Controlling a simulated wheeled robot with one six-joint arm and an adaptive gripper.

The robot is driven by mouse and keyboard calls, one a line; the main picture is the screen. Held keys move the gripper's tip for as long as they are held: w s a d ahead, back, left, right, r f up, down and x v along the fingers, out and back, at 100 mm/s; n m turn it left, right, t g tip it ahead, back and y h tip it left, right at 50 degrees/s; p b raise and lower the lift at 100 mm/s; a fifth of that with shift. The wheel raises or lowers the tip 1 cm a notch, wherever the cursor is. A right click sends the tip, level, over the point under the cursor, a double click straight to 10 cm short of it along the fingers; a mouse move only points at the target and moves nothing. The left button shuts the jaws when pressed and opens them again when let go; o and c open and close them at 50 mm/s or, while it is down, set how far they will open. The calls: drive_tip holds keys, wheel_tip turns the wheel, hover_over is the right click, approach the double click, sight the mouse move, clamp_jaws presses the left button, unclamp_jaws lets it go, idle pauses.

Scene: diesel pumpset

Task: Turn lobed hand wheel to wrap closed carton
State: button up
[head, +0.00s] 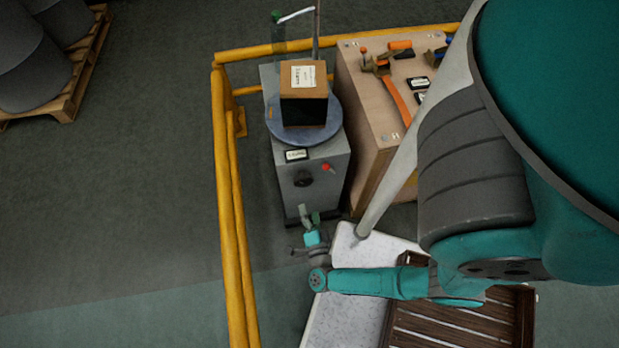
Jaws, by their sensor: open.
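A closed brown carton (289,92) with a white label sits on a round blue-grey turntable (279,127) on top of a grey machine cabinet (331,170). A dark lobed hand wheel (303,179) is on the cabinet's front face. A small red control (327,167) is to its right, and a label plate (296,155) is above it. My gripper (310,216) is open, below the hand wheel in the picture and in front of the cabinet's lower front. It appears apart from the wheel. The gap in depth is hard to tell.
A yellow rail (227,200) runs along the left and back. A wooden tool bench (365,110) with orange-handled tools stands to the right. A white surface (345,300) and a brown slatted crate (430,325) lie below my arm. A thin post (316,35) rises behind the carton.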

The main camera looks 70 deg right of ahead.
sight(304, 184)
drive_tip(key=shift+s+a, duration=0.15)
drive_tip(key=shift+a, duration=0.05)
idle(0.4)
drive_tip(key=shift+w+d+f+n, duration=0.1)
drive_tip(key=shift+w+d+n, duration=0.85)
drive_tip(key=shift+d+n, duration=1.05)
drive_tip(key=shift+w+d+r+n, duration=0.1)
drive_tip(key=shift+w+d+n, duration=1.15)
drive_tip(key=shift+n, duration=1.2)
drive_tip(key=shift+w+d+f+n, duration=0.1)
drive_tip(key=shift+w+d+n, duration=0.6)
drive_tip(key=shift+d+n, duration=1.45)
drive_tip(key=shift+a, duration=0.15)
drive_tip(key=c, duration=1.2)
